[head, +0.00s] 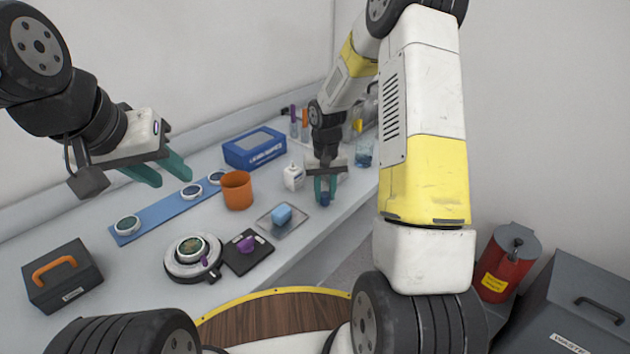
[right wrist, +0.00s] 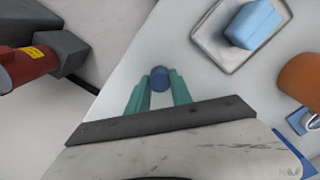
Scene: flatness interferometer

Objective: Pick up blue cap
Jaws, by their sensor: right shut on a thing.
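The blue cap (head: 326,200) is a small dark blue cylinder near the table's front edge. My right gripper (head: 325,190) is shut on it from above, with a teal finger on each side. In the right wrist view the round top of the blue cap (right wrist: 159,74) shows between the fingertips of my right gripper (right wrist: 159,84). I cannot tell whether the cap touches the table or is slightly above it. My left gripper (head: 172,178) is open and empty, above the blue strip at the left.
A tray (head: 290,226) with a light blue block (head: 281,214) lies left of the right gripper. An orange cup (head: 237,190), a small white bottle (head: 293,177) and a blue box (head: 254,147) stand behind. A glass beaker (head: 364,152) stands at the back right.

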